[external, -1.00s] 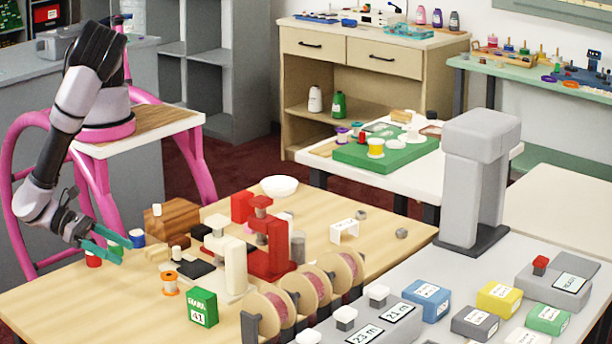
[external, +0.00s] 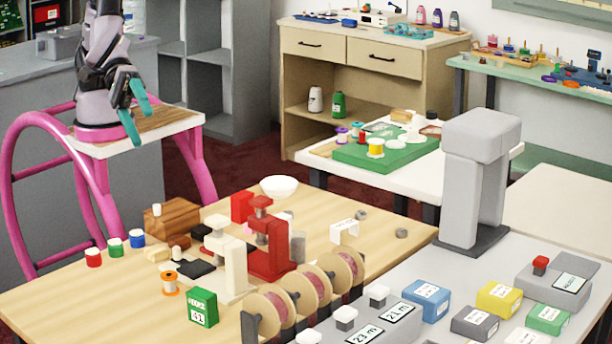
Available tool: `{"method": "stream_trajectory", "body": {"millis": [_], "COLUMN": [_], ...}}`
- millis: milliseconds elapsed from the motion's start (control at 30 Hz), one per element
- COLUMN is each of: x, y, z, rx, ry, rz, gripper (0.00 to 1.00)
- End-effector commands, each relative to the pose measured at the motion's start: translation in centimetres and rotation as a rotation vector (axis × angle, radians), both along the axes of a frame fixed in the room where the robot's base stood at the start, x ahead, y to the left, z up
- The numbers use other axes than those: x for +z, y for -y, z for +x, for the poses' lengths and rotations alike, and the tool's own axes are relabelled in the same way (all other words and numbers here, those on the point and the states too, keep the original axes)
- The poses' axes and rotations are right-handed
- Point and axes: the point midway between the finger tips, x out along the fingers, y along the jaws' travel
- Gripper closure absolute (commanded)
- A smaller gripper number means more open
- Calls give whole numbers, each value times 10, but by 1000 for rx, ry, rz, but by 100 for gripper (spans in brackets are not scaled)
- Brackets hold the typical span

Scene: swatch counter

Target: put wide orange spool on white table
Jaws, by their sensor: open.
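An orange and white spool (external: 170,284) stands on the light wooden table (external: 75,305), left of the green box marked with a number. A white-topped table (external: 455,178) stands behind, with a green board on it. Another pale white top (external: 565,205) shows at the right; I cannot tell which one is meant by the white table. My gripper (external: 138,112) is open and empty, its teal fingers raised high at the left in front of my stand, well away from the spool.
A green box (external: 202,307), a white clamp (external: 230,260), a red clamp (external: 268,245) and a reel rack crowd the spool's right. The front left is clear.

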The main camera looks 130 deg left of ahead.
Motion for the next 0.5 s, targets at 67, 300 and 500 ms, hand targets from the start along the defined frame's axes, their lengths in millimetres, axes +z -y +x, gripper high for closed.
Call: {"method": "stream_trajectory", "body": {"millis": [67, 300, 500], "x": [34, 91, 114], "y": [-26, -117, -208], "z": [-14, -85, -171], "rx": [-119, -479, -769], "ry": [40, 82, 19], "rz": [189, 816, 1309], "gripper": [22, 22, 22]}}
